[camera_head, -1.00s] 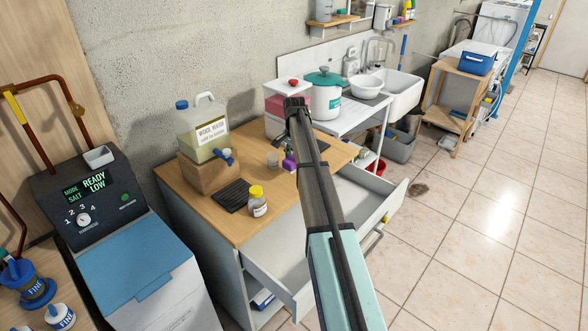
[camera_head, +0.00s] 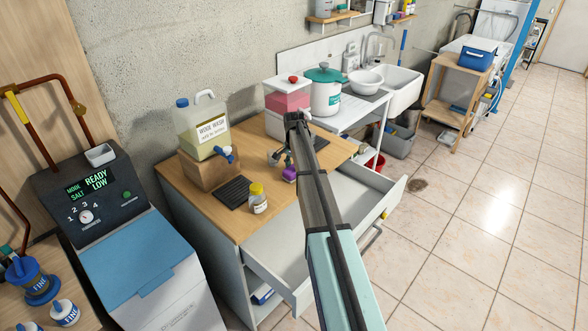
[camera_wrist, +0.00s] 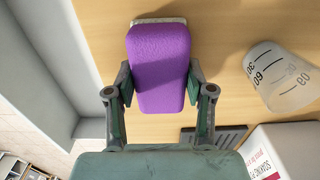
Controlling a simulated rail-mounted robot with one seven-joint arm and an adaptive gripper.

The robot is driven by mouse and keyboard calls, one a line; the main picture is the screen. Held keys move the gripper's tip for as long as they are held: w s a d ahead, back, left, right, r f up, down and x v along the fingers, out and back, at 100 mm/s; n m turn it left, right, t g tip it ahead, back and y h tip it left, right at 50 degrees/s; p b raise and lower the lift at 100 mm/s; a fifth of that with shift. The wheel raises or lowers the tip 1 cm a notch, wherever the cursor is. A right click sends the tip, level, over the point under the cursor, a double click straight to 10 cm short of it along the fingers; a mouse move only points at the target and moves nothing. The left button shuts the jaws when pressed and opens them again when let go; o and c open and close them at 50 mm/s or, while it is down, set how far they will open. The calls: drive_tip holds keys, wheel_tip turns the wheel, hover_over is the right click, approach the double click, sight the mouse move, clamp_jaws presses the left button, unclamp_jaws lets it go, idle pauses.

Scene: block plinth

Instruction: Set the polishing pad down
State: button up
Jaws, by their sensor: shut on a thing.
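The purple polishing pad (camera_head: 289,174) is over the right part of the wooden worktop (camera_head: 222,217), near its front edge above the open drawer. In the wrist view the pad (camera_wrist: 160,66) stands lengthwise between my two fingers, with a pale strip at its far end. My gripper (camera_wrist: 160,78) is shut on the pad's sides. The worktop lies close behind the pad; I cannot tell whether they touch. In the head view my arm hides part of the worktop beside the pad.
A yellow-capped bottle (camera_head: 258,200), a black ribbed mat (camera_head: 235,192) and a wash jug (camera_head: 203,128) are further left. An open drawer (camera_head: 345,195) juts out in front.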

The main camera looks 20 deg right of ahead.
drive_tip(key=o, duration=1)
drive_tip(key=shift+f, duration=0.1)
drive_tip(key=shift+o, duration=0.2)
wheel_tip(320, 180, up, 12)
drive_tip(key=b, duration=0.4)
drive_tip(key=shift+r, duration=0.2)
